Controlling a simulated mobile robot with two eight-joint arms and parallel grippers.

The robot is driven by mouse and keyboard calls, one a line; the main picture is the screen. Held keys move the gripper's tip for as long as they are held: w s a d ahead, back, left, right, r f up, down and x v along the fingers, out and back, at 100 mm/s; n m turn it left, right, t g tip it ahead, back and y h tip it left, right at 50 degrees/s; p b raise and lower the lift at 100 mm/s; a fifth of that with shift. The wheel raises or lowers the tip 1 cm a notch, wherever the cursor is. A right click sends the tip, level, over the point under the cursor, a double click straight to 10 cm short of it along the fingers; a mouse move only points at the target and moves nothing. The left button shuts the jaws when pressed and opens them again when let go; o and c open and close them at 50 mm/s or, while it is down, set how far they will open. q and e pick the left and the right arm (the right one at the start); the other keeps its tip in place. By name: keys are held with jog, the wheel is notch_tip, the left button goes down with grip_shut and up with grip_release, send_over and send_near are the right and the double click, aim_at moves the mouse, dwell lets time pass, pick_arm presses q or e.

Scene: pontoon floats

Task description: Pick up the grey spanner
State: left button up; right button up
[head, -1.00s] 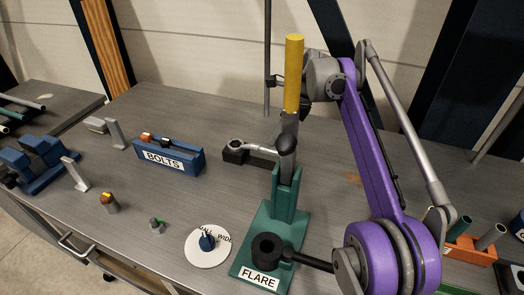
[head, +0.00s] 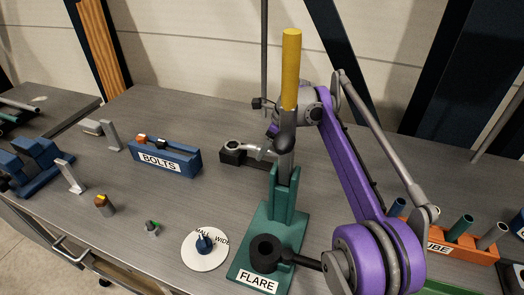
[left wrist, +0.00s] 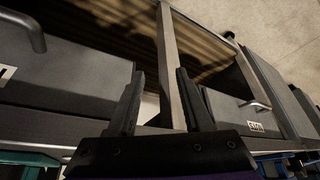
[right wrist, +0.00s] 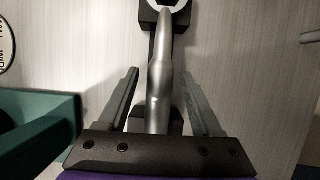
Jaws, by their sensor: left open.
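The grey spanner (head: 250,148) lies on a low black rest (head: 230,156) behind the green flare stand, its ring end to the left. The stand's post hides the other end in the head view. In the right wrist view the spanner (right wrist: 160,50) runs up the middle, its ring end at the top edge. My right gripper (right wrist: 159,80) is open, with the spanner's handle between its fingers, not clamped. In the head view it is mostly hidden behind the post. My left gripper (left wrist: 158,74) is open and empty, in front of the drawers.
The green flare stand (head: 246,250) with its yellow-topped post (head: 291,70) stands close in front of my right arm. A blue bolts box (head: 180,158) is to the left, a white dial plate (head: 205,258) nearer. An orange tube rack (head: 470,247) is at right.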

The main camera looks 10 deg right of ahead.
grip_shut()
dwell(1.2)
